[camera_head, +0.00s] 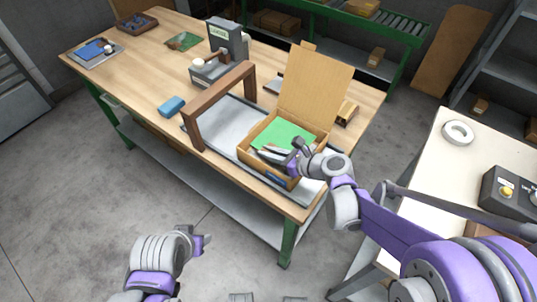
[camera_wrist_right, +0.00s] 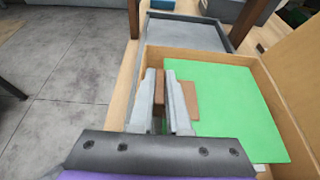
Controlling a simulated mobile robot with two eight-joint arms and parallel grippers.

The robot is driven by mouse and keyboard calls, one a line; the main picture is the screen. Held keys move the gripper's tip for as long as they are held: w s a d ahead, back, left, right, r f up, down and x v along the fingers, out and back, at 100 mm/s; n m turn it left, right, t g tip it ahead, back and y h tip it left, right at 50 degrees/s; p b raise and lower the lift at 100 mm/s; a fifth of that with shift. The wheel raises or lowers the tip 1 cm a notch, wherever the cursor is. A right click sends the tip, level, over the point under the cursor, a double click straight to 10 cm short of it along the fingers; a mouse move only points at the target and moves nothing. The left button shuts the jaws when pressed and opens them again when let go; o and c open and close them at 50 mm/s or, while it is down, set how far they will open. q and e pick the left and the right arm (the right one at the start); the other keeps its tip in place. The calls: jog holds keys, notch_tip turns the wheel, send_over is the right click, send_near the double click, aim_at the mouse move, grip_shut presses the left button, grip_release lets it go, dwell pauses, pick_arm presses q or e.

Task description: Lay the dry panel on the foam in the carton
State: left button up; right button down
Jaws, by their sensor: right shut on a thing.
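The open carton (camera_head: 267,174) stands on the near right of the wooden workbench with its lid up. The green panel (camera_head: 285,136) lies within its walls, looking about level; it fills much of the wrist view (camera_wrist_right: 235,100). My right gripper (camera_head: 284,152) is over the carton's near part, its fingers (camera_wrist_right: 161,115) shut at the panel's left edge. Brown pieces (camera_wrist_right: 188,100) show at the fingers; what they belong to is unclear. The foam is mostly hidden; I cannot tell whether the panel rests on it. My left gripper (camera_head: 200,243) is low, clear of the bench, its jaw opening unclear.
A grey tray (camera_head: 228,122) lies beside the carton, with a brown wooden arch (camera_head: 217,98) over it. A blue block (camera_head: 171,106) and a grey machine (camera_head: 224,54) stand farther left. A pale side table (camera_head: 425,165) holds a white ring (camera_head: 458,133).

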jog(key=shift+f, duration=0.55)
jog(key=shift+f, duration=0.1)
jog(key=shift+s+f+b, duration=0.1)
jog(key=shift+f+b, duration=0.4)
jog(key=shift+b, duration=0.1)
jog(key=c, duration=1.2)
grip_release()
jog(key=shift+f, duration=0.1)
jog(key=shift+o, duration=0.2)
